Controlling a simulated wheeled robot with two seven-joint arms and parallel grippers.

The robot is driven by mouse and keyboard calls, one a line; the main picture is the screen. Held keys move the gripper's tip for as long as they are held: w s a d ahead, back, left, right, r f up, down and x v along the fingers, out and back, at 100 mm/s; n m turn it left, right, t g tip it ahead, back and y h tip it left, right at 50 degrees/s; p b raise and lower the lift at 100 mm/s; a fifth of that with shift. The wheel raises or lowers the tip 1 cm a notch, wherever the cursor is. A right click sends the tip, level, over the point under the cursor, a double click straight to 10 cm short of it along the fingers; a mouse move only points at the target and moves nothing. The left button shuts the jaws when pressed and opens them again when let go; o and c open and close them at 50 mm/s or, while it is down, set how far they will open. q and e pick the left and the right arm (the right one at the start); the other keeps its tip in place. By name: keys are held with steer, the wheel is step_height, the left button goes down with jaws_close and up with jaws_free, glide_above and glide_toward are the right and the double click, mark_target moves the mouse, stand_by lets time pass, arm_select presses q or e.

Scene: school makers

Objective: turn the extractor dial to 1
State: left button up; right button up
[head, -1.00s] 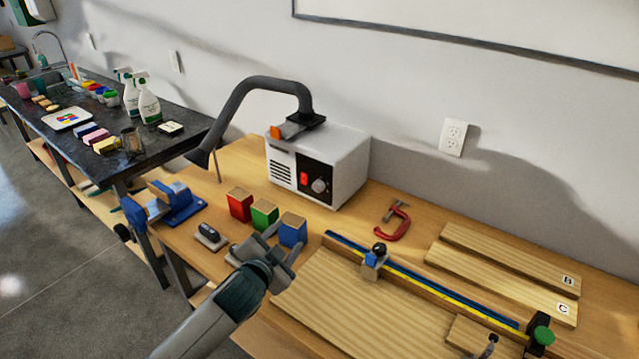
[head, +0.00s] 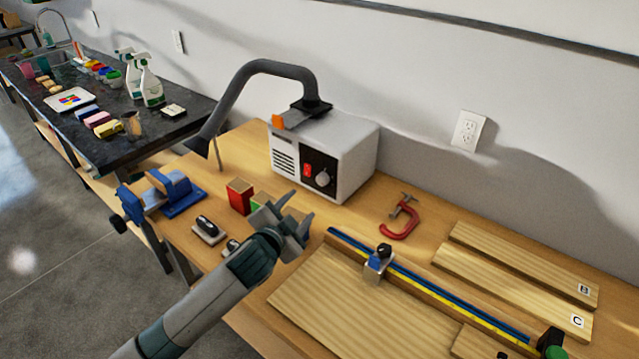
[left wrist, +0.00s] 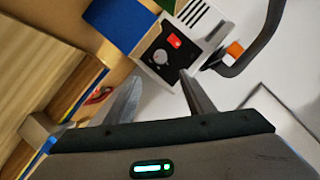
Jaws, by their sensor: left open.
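The extractor (head: 335,152) is a white box with a vent grille, a black front panel and a dark curved hose. Its grey round dial (head: 322,178) sits on the panel beside a red switch (head: 308,170). The dial also shows in the left wrist view (left wrist: 160,57), ahead of the fingers; its pointer setting is too small to read. My left gripper (head: 290,212) is open and empty, below and in front of the dial, apart from it. It also shows in the left wrist view (left wrist: 160,90). My right gripper is not in view.
Red (head: 239,196) and green (head: 258,203) blocks stand left of the gripper; a blue block (left wrist: 122,22) is largely hidden in the head view. A red clamp (head: 401,220) lies right of the extractor. A blue vise (head: 178,192) stands at the left table edge.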

mark_target(321, 181)
arm_select(q)
steer(key=shift+w+d+f, duration=0.1)
steer(key=shift+w, duration=0.4)
steer(key=p+x, duration=0.1)
steer(key=x, duration=1.2)
steer(key=shift+w+d+f+p, duration=0.1)
steer(key=shift+w+d+p, duration=0.05)
steer(key=shift+w+p, duration=0.2)
steer(key=shift+x, duration=1.2)
steer(key=c, duration=1.1)
steer(key=shift+o, duration=0.2)
